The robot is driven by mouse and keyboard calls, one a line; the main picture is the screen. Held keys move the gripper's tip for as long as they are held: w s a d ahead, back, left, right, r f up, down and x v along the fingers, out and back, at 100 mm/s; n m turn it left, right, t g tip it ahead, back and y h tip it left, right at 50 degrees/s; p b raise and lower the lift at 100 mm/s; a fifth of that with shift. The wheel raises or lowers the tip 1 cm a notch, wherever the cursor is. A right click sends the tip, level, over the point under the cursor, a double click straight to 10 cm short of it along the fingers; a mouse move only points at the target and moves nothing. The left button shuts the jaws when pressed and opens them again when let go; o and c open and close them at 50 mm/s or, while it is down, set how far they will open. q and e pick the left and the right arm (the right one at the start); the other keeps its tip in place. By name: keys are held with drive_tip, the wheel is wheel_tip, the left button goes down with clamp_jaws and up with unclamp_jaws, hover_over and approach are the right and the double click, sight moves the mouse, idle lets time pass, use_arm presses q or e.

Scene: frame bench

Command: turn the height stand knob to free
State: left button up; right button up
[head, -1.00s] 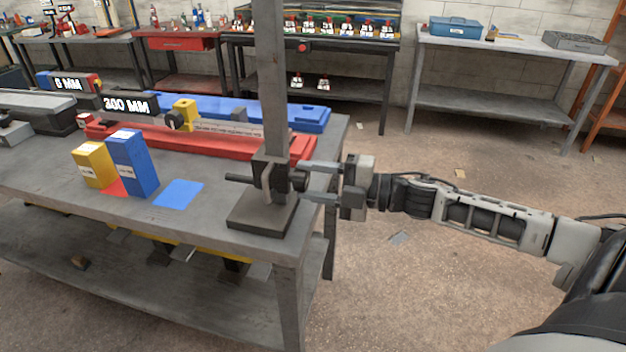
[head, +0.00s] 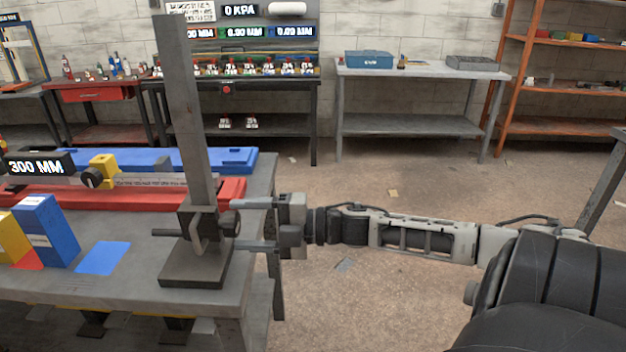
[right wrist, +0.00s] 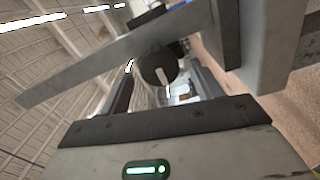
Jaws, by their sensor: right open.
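The height stand has a tall grey post (head: 187,120) on a dark square base (head: 190,270) at the bench's right end. Its round dark knob (head: 231,222) faces right on the clamp block. In the right wrist view the knob (right wrist: 158,66) carries a pale pointer line, tilted slightly from the picture's vertical. My right gripper (head: 240,224) comes in from the right, open, with one finger above and one below the knob. In the right wrist view the knob shows between the two fingers, with no clear contact. No setting label is readable. My left gripper is out of view.
Open floor (head: 390,290) lies right of the bench.

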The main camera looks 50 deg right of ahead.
drive_tip(key=p+v, duration=0.1)
drive_tip(key=v, duration=1.4)
drive_tip(key=shift+p, duration=0.35)
drive_tip(key=a+f+m+h, duration=0.4)
drive_tip(key=f+m+h, duration=0.85)
drive_tip(key=m, duration=0.35)
drive_tip(key=s+a+f+m+g+y, duration=0.1)
drive_tip(key=s+a+m+g, duration=0.2)
drive_tip(key=s+a+g, duration=0.35)
drive_tip(key=s+a+f+m+g, duration=0.1)
drive_tip(key=s+a+m+g, duration=0.25)
drive_tip(key=a, duration=0.65)
drive_tip(key=w+a+f+n+t+y, duration=0.1)
drive_tip(key=w+a+f+t+y, duration=0.2)
drive_tip(key=w+a+f+t, duration=0.2)
drive_tip(key=shift+a+f+t, duration=0.25)
drive_tip(key=shift+f+t, duration=0.55)
